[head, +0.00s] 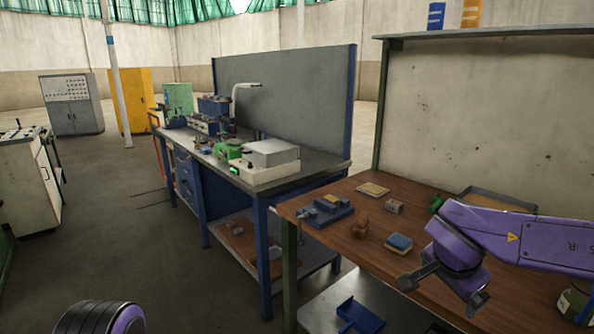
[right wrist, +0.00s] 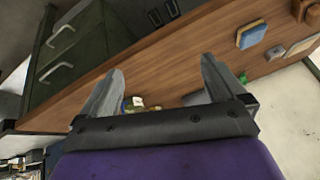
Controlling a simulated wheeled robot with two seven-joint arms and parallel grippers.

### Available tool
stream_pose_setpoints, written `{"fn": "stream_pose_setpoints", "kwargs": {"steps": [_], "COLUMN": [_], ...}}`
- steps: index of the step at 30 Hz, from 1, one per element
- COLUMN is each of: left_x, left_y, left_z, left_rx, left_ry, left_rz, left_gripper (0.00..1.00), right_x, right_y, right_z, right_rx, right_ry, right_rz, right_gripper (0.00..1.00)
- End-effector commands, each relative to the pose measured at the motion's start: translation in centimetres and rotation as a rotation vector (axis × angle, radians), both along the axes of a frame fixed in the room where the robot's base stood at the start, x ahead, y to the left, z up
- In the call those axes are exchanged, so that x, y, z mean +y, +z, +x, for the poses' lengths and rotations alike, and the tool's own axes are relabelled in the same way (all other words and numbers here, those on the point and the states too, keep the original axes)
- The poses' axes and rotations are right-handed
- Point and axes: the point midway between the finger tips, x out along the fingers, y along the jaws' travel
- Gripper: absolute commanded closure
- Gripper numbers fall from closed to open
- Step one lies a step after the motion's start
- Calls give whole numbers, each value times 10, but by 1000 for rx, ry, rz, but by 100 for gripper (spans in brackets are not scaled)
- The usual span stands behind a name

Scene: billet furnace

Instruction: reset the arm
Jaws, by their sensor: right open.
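My right arm is purple and comes in from the right in the head view, over the wooden bench (head: 340,226). Its gripper (head: 440,292) points down toward the front of the bench with its two grey fingers wide apart. In the right wrist view, the gripper (right wrist: 162,80) is also open, and nothing sits between its fingertips. A rounded dark and purple part of my left arm (head: 100,318) shows at the bottom left of the head view. My left gripper is out of view.
A blue and tan block (head: 399,243) lies left of my right gripper. A blue-legged workbench (head: 320,168) stands beyond.

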Motion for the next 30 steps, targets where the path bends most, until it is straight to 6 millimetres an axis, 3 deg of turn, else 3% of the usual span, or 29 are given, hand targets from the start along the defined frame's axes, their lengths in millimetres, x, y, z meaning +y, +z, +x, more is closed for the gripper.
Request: {"fn": "stream_pose_setpoints", "kwargs": {"steps": [4, 8, 11, 14, 15, 17, 18, 20, 21, 24, 27, 30], "left_x": [0, 0, 0, 0, 0, 0, 0, 0, 0, 0, 0, 0], "left_y": [0, 0, 0, 0, 0, 0, 0, 0, 0, 0, 0, 0], "left_z": [0, -1, -1, -1, -1, -1, -1, 0, -1, -1, -1, -1], "left_rx": [1, 1, 1, 1, 1, 1, 1, 1, 1, 1, 1, 1], "left_ry": [0, 0, 0, 0, 0, 0, 0, 0, 0, 0, 0, 0], "left_rz": [0, 0, 0, 0, 0, 0, 0, 0, 0, 0, 0, 0], "left_gripper": [28, 28, 28, 28, 28, 28, 28, 28, 28, 28, 28, 28], "right_x": [-10, -19, -23, -17, -13, -8, -5, -2, -1, -4, -14, -18], "right_y": [-2, -24, -69, -151, -185, -232, -261, -299, -322, -364, -387, -398], "right_z": [12, 24, 29, 13, -1, -28, -51, -89, -117, -187, -242, -269], "right_rx": [-148, -291, -391, -433, -418, -369, -320, -230, -160, 22, 167, 238], "right_ry": [-109, -183, -187, -89, -32, 55, 113, 200, 259, 406, 484, 512], "right_rz": [-30, -86, -140, -168, -163, -145, -132, -114, -105, -108, -126, -132], "right_gripper": [3, 3, 3, 3, 3, 3, 3, 3, 3, 3, 3, 3]}}
